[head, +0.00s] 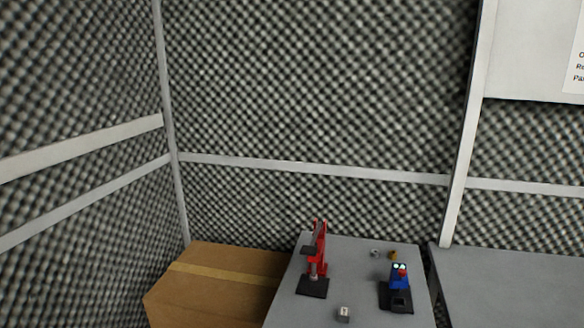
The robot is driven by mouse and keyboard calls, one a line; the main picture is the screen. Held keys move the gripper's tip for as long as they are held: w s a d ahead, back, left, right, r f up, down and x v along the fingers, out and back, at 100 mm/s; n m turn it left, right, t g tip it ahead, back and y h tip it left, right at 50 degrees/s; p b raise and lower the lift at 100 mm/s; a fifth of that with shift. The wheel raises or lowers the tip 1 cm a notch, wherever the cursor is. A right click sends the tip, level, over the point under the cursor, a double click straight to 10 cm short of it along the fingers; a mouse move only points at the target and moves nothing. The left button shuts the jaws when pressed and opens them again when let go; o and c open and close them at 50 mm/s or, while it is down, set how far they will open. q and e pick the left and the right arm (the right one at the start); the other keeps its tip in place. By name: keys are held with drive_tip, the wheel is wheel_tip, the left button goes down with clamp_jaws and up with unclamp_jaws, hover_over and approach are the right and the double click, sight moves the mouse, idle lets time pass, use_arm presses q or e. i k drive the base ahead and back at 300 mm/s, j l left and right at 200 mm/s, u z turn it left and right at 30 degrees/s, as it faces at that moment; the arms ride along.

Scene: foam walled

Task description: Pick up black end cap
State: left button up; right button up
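I cannot make out a black end cap for certain. The grey table (356,270) at the lower middle holds several small items. A small light block (344,313) with a dark mark sits near its front. A tiny grey piece (375,253) and a tiny brownish-gold piece (393,255) lie apart toward the back right, too small to tell exactly. Neither of my grippers is in view.
A red press (321,250) on a black base stands at the table's left. A blue device (399,279) on a black base stands at its right. A cardboard box (215,290) is left of the table; another grey table (510,285) is right. Foam walls (310,90) close the back.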

sight(398, 305)
drive_tip(key=l+z, duration=0.15)
drive_tip(key=z, duration=0.3)
drive_tip(key=l+z, duration=0.2)
drive_tip(key=z, duration=0.25)
drive_tip(key=l+z, duration=0.15)
drive_tip(key=z, duration=0.3)
